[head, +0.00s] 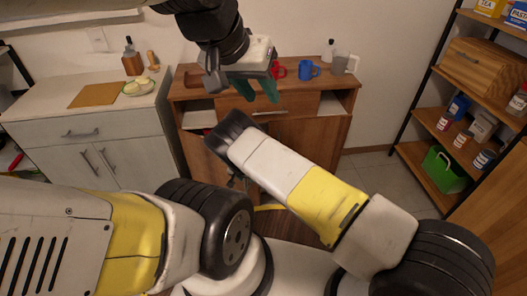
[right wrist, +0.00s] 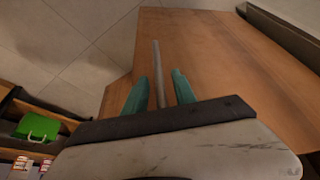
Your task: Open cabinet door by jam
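The wooden cabinet (head: 312,132) stands against the back wall, with doors below a drawer. Its left door (head: 208,162) is partly hidden by my right arm, and I cannot tell how far it stands open. In the right wrist view, a grey bar handle (right wrist: 156,52) stands on a brown wood panel (right wrist: 225,65). My right gripper (right wrist: 159,78) has its teal fingers apart, one on each side of this handle; contact is unclear. In the head view its fingers are hidden behind my wrist. My left gripper (head: 259,90) is open and empty, above the cabinet's front.
Red (head: 278,70) and blue (head: 309,69) mugs stand on the cabinet top. A white cabinet (head: 98,135) is at left. The shelf rack (head: 432,110) at right holds small jars (head: 461,140), labels unreadable, and a green box (head: 443,170). Floor (head: 375,172) shows between cabinet and rack.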

